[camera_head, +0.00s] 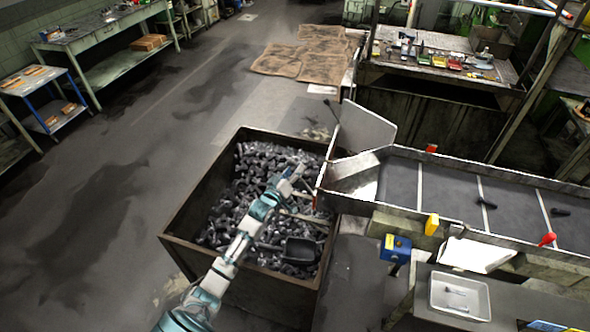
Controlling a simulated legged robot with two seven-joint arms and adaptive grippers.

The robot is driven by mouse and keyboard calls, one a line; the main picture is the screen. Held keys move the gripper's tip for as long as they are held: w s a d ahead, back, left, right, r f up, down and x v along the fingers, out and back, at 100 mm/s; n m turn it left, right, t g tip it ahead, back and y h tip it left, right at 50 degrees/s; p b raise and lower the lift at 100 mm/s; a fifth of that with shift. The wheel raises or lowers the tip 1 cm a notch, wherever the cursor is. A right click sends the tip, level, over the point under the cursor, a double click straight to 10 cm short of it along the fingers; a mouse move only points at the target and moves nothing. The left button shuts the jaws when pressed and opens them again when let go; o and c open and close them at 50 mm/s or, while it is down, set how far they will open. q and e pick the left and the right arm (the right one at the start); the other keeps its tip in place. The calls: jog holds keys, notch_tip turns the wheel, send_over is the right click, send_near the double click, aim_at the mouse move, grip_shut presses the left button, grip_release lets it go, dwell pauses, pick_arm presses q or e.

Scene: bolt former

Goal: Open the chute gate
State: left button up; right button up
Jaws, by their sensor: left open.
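The chute (352,168) is a pale metal trough at the left end of a dark conveyor (450,195), above a bin full of bolts. A grey angled metal plate (366,127) stands up at the chute's far side; I cannot tell for certain whether this is the gate. My left arm reaches up over the bin from the bottom. My left gripper (299,169) is open, just left of the chute's end. It looks empty, and I cannot tell whether it touches the chute. My right gripper is not in view.
The dark metal bin (180,241) under my arm holds many bolts and a black scoop (300,250). Yellow and red knobs (432,224) line the conveyor's near side, with a blue box (396,248) below. A white tray (460,297) is at lower right. Floor left is clear.

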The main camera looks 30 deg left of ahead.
pick_arm(q)
jog(key=shift+w+a+f, duration=0.1)
jog(key=shift+w+a, duration=0.15)
jog(key=shift+w, duration=0.2)
jog(key=shift+a, duration=0.2)
jog(key=shift+c, duration=0.7)
jog(key=shift+d, duration=0.15)
jog(key=c, duration=0.4)
jog(key=shift+d, duration=0.1)
jog(key=c, duration=0.4)
grip_shut()
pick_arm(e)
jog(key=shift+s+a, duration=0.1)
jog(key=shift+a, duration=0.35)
